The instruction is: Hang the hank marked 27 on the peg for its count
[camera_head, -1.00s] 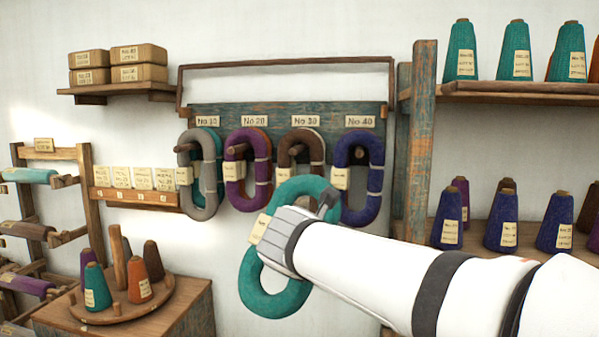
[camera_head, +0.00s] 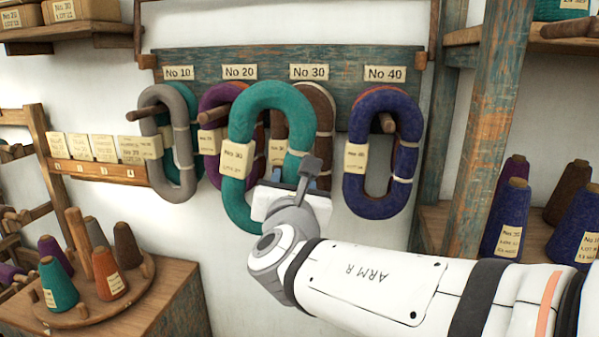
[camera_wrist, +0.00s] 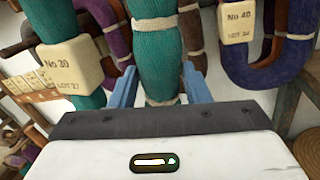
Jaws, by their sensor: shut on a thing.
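My gripper (camera_head: 300,182) is shut on the lower right side of a teal hank (camera_head: 240,125). In the wrist view the gripper (camera_wrist: 160,88) has its blue fingers on both sides of the teal yarn (camera_wrist: 155,50). The hank's tag (camera_wrist: 67,65) reads No 30, LOT 27. The hank is upright in front of the peg board (camera_head: 345,58), overlapping the No 20 and No 30 places. The No 30 label (camera_head: 309,72) is visible above a brown hank (camera_head: 322,110); its peg is hidden behind the held hank.
Grey and teal hanks hang under No 10 (camera_head: 178,73), a purple hank (camera_head: 212,98) under No 20, and a dark blue-purple hank (camera_head: 388,103) under No 40. A wooden post (camera_head: 490,130) stands at right. A cone stand (camera_head: 95,315) is at lower left.

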